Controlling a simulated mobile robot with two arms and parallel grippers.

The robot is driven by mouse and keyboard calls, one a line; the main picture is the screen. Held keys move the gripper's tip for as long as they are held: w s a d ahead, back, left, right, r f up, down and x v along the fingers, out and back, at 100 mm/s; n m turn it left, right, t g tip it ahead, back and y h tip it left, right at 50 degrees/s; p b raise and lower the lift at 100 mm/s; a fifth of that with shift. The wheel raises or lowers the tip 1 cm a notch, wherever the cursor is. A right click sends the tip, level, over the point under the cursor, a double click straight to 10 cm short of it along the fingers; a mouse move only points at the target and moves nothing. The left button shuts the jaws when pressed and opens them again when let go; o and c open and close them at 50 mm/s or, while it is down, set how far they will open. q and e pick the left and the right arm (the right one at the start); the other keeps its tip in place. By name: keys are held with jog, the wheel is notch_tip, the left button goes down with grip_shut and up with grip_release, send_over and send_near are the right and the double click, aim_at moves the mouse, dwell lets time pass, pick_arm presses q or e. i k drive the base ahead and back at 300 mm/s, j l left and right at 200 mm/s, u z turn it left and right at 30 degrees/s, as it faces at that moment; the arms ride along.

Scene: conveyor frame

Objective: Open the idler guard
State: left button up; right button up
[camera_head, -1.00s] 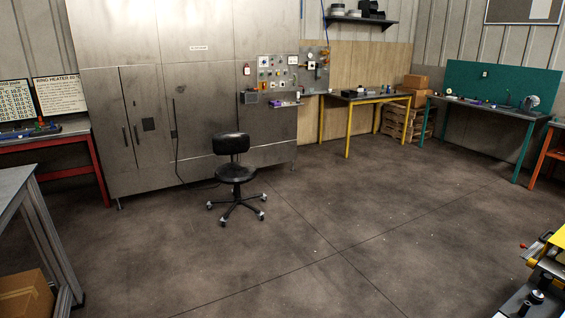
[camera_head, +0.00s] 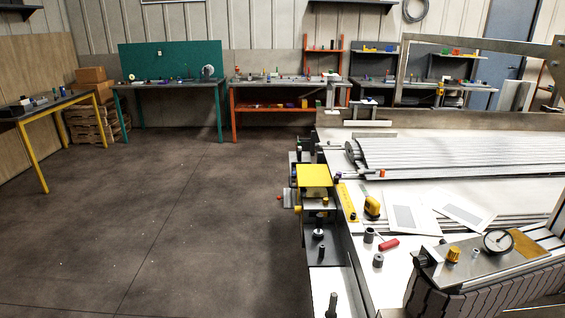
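A flat yellow plate (camera_head: 314,175), which may be the idler guard, sits on the near left side of the conveyor frame (camera_head: 352,200). It looks level, like a lid over the small mechanism under it. I cannot tell for sure whether it is shut down or has a hinge. Neither of my grippers shows in this view.
The grey ribbed belt (camera_head: 460,155) runs off to the right. A yellow tape measure (camera_head: 372,206), a red-handled tool (camera_head: 389,244) and paper sheets (camera_head: 412,218) lie on the frame. A dial gauge (camera_head: 497,241) stands front right. The floor (camera_head: 190,220) to the left is clear.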

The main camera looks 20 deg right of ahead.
aim_at(307, 175)
jog(key=i+j+z, duration=0.25)
jog(key=j+z, duration=0.3)
jog(key=i+j+z, duration=0.25)
jog(key=j, duration=0.15)
jog(key=j+z, duration=0.3)
jog(key=i+j+u, duration=0.15)
jog(key=i+j, duration=0.6)
jog(key=i, duration=0.1)
